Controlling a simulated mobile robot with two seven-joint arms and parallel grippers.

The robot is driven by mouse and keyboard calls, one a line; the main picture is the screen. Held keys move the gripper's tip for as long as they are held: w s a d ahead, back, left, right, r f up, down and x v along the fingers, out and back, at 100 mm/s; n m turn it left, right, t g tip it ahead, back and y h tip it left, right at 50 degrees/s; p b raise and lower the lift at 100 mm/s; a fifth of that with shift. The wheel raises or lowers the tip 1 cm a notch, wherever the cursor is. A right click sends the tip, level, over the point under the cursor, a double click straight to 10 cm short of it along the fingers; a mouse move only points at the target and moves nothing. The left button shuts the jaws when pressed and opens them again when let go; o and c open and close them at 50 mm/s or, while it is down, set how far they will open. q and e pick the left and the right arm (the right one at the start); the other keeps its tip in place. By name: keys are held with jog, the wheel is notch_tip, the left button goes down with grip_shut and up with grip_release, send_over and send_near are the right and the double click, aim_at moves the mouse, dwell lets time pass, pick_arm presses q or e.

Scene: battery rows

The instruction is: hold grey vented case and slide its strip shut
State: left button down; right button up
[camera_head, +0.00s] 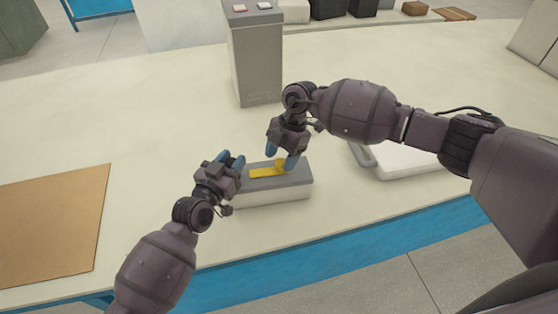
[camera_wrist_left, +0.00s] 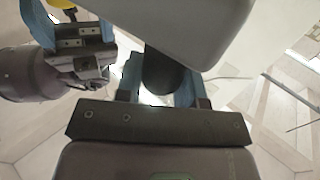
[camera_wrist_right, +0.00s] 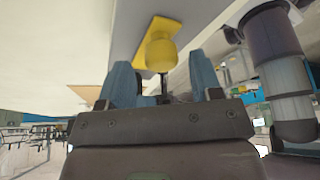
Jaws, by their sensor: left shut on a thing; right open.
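The case (camera_head: 290,192), with a grey top and pale sides, lies on the table near its front edge; no vents are discernible. A yellow strip (camera_head: 262,173) with a raised yellow knob lies along its top; the knob (camera_wrist_right: 160,54) shows in the right wrist view. My left gripper (camera_head: 233,160) is at the case's left end, shut on a dark, rounded part (camera_wrist_left: 168,72) beside the case, which looks like its end grip. My right gripper (camera_head: 282,157) is open above the strip, fingers pointing down around or just short of the knob; I cannot tell if they touch it.
A tall grey box (camera_head: 256,65) with red and white pads on top stands behind the case. A white tray (camera_head: 400,162) lies to the right, partly behind my right arm. A brown board (camera_head: 50,225) lies at left. The table between is clear.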

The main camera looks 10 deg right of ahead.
jog(key=v, duration=1)
jog(key=shift+r, duration=0.1)
pick_arm(q)
jog(key=c, duration=0.7)
grip_release()
jog(key=shift+o, duration=0.2)
jog(key=shift+a, duration=0.1)
jog(key=v, duration=1.2)
pick_arm(e)
jog(key=shift+a, duration=0.1)
